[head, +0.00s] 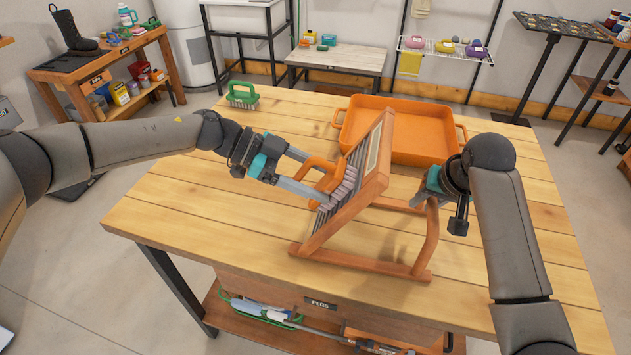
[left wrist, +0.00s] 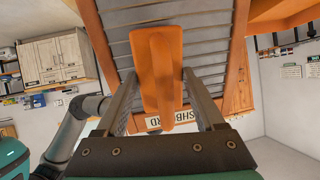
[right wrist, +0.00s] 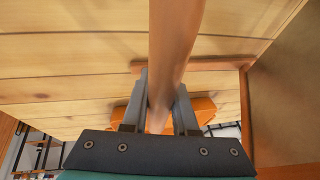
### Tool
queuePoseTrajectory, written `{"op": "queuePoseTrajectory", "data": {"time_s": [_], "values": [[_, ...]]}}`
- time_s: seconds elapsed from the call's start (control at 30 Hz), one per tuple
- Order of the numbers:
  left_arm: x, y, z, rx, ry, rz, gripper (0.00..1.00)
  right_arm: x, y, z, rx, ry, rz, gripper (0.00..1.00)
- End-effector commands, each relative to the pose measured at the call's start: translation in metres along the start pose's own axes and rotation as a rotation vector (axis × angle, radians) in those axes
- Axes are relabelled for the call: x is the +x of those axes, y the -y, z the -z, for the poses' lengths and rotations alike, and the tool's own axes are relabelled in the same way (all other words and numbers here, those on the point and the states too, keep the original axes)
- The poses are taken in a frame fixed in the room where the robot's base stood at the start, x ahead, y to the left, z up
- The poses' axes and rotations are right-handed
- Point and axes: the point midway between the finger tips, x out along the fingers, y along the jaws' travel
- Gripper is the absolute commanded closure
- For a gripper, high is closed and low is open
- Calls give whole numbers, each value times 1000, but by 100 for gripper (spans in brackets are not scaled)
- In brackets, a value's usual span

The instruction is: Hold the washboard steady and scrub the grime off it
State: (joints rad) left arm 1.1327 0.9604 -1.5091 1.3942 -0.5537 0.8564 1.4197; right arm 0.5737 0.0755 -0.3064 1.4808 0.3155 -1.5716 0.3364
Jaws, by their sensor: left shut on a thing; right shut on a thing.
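The wooden washboard (head: 372,190) stands tilted on its stand on the workbench, its ribbed grey face turned to the left. Its ribs also show in the left wrist view (left wrist: 205,50), with a partly covered name label. My left gripper (head: 322,190) is shut on an orange scrubbing tool (head: 325,172), held against or just off the ribs; contact is unclear. The tool fills the space between the fingers in the left wrist view (left wrist: 160,75). My right gripper (head: 418,200) is shut on a wooden bar of the washboard's stand (right wrist: 172,50). I cannot make out grime.
An orange tray (head: 455,118) lies behind the washboard on the workbench (head: 190,215). A green-handled brush (head: 243,95) lies at the back left. The bench top is clear at the left front. Side tables and a rack stand beyond the bench.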

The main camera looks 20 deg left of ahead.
Motion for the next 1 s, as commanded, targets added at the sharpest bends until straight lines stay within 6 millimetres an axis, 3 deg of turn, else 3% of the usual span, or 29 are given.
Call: {"op": "queuePoseTrajectory", "data": {"time_s": [0.2,0.47,0.8,1.0], "values": [[4,20,0,2,-1,0,74,4,1,-6,-2,18,2,100],[5,29,0,2,-2,1,74,4,1,-6,-2,18,2,100],[8,58,-2,2,-1,2,74,4,1,-6,-1,18,2,100],[9,66,-2,2,-2,0,74,4,1,-6,-1,18,1,100]]}}
